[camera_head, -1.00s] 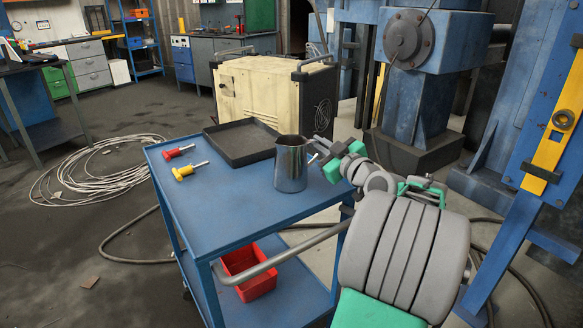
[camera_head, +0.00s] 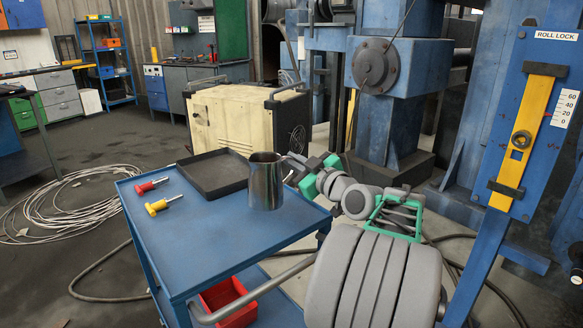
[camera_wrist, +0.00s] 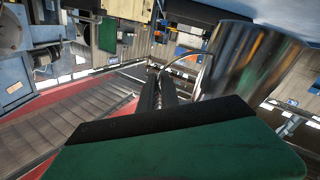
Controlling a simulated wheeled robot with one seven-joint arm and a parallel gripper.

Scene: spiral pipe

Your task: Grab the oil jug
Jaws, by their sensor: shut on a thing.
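The oil jug (camera_head: 266,182) is a shiny metal pitcher, upright at the right side of the blue cart's top. It looks slightly raised above the top, but the gap is hard to see. My gripper (camera_head: 292,172) comes in from the right and is shut on the jug's handle. In the wrist view, the jug (camera_wrist: 258,62) fills the upper right, and its thin curved handle (camera_wrist: 188,56) runs between my fingertips (camera_wrist: 163,84). The exact finger contact is partly hidden.
The blue cart top (camera_head: 215,235) also holds a black tray (camera_head: 208,193) just left of the jug. Red (camera_head: 147,186) and yellow (camera_head: 160,205) screwdrivers lie at its left. A red bin (camera_head: 230,304) sits on the lower shelf. A cream machine (camera_head: 232,122) stands behind.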

